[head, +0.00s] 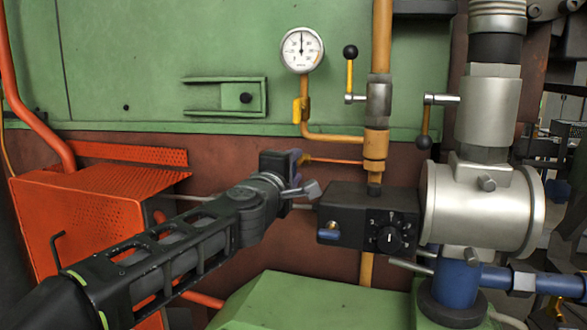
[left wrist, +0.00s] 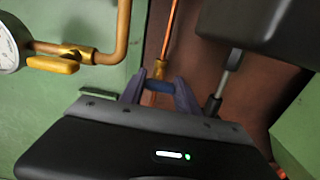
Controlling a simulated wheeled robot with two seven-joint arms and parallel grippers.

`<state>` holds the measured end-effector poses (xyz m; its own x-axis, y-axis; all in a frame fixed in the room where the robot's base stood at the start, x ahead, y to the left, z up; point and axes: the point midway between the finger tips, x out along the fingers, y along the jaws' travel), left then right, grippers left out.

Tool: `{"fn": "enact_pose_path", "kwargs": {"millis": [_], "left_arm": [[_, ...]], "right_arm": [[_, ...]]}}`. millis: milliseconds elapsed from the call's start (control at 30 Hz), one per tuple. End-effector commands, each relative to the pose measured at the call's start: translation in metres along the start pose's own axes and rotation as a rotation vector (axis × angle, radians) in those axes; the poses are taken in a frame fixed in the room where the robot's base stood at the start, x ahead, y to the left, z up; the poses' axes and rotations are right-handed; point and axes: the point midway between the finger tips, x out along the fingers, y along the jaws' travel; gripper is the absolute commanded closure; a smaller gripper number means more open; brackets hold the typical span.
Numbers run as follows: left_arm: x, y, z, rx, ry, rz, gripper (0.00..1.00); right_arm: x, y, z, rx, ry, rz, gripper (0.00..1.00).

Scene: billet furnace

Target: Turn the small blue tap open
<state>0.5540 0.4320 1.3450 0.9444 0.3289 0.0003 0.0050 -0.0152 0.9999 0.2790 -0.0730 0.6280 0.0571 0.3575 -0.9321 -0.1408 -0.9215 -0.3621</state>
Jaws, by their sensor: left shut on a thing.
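The small blue tap (left wrist: 160,86) sits at the end of a thin orange line with a brass fitting (left wrist: 160,68). In the head view a bit of its blue (head: 297,155) shows beside the gripper. My left gripper (left wrist: 159,95) is shut on the tap, with a finger on each side of its blue bar. In the head view the left gripper (head: 292,163) is partly hidden by its own dark body, and the tap's exact angle is hard to tell. My right gripper is in neither view.
A black box (head: 345,205) with a dial stands just right of the gripper. A pressure gauge (head: 302,50) and a yellow-handled valve (head: 350,75) are above. A large silver valve body (head: 485,205) is at right, an orange box (head: 85,215) at left.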

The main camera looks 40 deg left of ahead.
Motion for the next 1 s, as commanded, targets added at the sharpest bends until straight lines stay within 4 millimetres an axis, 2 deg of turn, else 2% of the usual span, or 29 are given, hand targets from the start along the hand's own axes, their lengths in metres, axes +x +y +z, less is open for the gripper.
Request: {"fn": "enact_pose_path", "kwargs": {"millis": [533,567,800,1000], "left_arm": [[0.0002,-0.0013,-0.0006,-0.034,0.002,-0.002,1.0],[0.0002,-0.0013,-0.0006,-0.034,0.002,-0.002,0.59],[0.0002,-0.0008,-0.0004,-0.032,0.001,-0.001,0.4],[0.0001,-0.0005,-0.0003,-0.032,0.001,-0.001,0.4]], "right_arm": [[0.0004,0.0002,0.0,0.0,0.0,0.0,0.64],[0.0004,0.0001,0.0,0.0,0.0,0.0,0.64],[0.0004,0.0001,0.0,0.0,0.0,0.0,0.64],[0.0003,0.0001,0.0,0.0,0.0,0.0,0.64]]}}
